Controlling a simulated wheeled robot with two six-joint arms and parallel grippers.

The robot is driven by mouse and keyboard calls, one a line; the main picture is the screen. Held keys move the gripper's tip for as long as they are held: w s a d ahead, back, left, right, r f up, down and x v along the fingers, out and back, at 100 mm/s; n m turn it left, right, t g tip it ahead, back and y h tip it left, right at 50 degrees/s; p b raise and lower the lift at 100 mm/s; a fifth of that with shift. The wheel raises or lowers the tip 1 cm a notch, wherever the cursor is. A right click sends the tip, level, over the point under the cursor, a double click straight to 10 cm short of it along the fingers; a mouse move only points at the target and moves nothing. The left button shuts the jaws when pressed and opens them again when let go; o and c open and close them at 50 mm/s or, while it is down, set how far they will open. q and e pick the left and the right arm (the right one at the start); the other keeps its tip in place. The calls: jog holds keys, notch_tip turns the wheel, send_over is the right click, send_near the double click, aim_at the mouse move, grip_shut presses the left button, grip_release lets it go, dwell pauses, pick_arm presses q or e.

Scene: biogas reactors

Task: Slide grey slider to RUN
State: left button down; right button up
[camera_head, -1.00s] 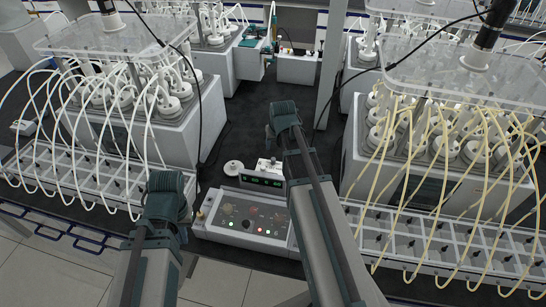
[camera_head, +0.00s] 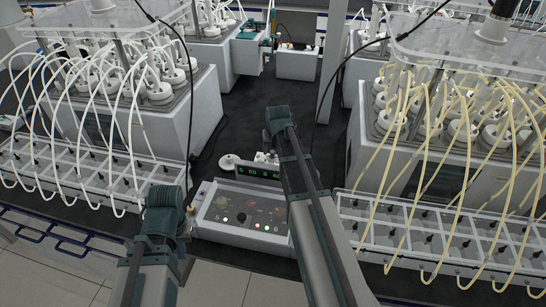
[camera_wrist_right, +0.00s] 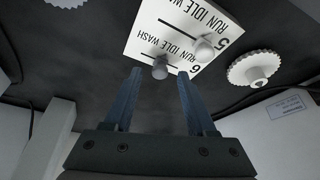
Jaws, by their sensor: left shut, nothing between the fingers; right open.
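In the right wrist view, a white plate (camera_wrist_right: 153,31) carries slots labelled RUN, IDLE and WASH, with the lettering rotated. A grey slider knob (camera_wrist_right: 160,70) stands at the slot near the number 6. A paler knob (camera_wrist_right: 203,49) stands at the slot near the number 5. My right gripper (camera_wrist_right: 158,74) is open, its two blue fingers on either side of the grey knob. Whether a finger touches it I cannot tell. My right arm hides part of this area in the head view. My left arm is at lower left there, its gripper hidden.
A control box (camera_head: 238,212) with buttons and a green display sits between the arms. A white toothed disc (camera_wrist_right: 254,69) lies right of the plate, near a black cable. Reactor stands with tubes (camera_head: 100,180) flank the dark aisle (camera_head: 235,120).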

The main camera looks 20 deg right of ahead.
jog(key=shift+w+f, duration=0.1)
jog(key=shift+f, duration=0.25)
grip_shut()
dwell(1.2)
